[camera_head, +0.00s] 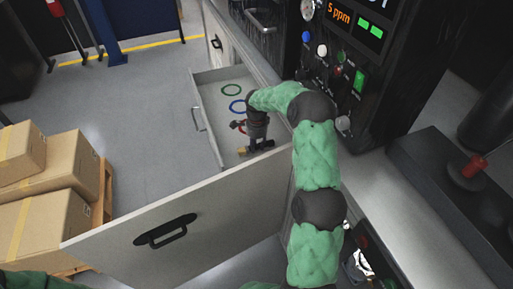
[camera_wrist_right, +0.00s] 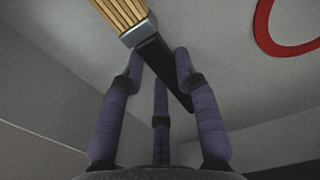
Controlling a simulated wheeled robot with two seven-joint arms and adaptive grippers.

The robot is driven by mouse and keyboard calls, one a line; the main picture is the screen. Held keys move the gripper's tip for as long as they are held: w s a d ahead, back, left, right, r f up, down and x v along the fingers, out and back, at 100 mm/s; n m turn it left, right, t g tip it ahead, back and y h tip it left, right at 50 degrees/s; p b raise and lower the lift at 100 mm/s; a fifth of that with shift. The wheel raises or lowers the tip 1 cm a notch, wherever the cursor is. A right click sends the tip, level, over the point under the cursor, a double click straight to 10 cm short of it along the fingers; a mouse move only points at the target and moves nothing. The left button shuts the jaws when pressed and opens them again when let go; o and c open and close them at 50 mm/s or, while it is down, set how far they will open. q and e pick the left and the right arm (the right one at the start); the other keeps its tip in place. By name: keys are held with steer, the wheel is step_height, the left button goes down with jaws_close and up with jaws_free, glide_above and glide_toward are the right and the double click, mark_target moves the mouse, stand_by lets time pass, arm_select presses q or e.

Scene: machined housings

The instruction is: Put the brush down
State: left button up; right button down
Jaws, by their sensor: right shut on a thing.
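The brush (camera_wrist_right: 122,14) has pale yellow bristles, a grey band and a black handle. My right gripper (camera_wrist_right: 160,72) is shut on the black handle, its purple fingers around it. In the head view the right gripper (camera_head: 258,136) reaches down into an open grey drawer (camera_head: 214,100). The brush also shows small there, with its yellow end (camera_head: 242,151) to the left of the fingers. I cannot tell whether it touches the drawer floor. My left gripper is out of view.
A large grey panel with a black handle (camera_head: 165,232) stands nearer. Cardboard boxes (camera_head: 45,220) are at left; a control panel (camera_head: 350,60) is at right.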

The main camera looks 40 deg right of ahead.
mark_target(256, 146)
steer(key=shift+f, duration=0.2)
steer(key=shift+f, duration=0.15)
steer(key=c, duration=0.9)
jaws_free()
step_height(256, 146, up, 12)
steer(key=p, duration=0.4)
steer(key=shift+r+p, duration=0.2)
steer(key=shift+p, duration=0.15)
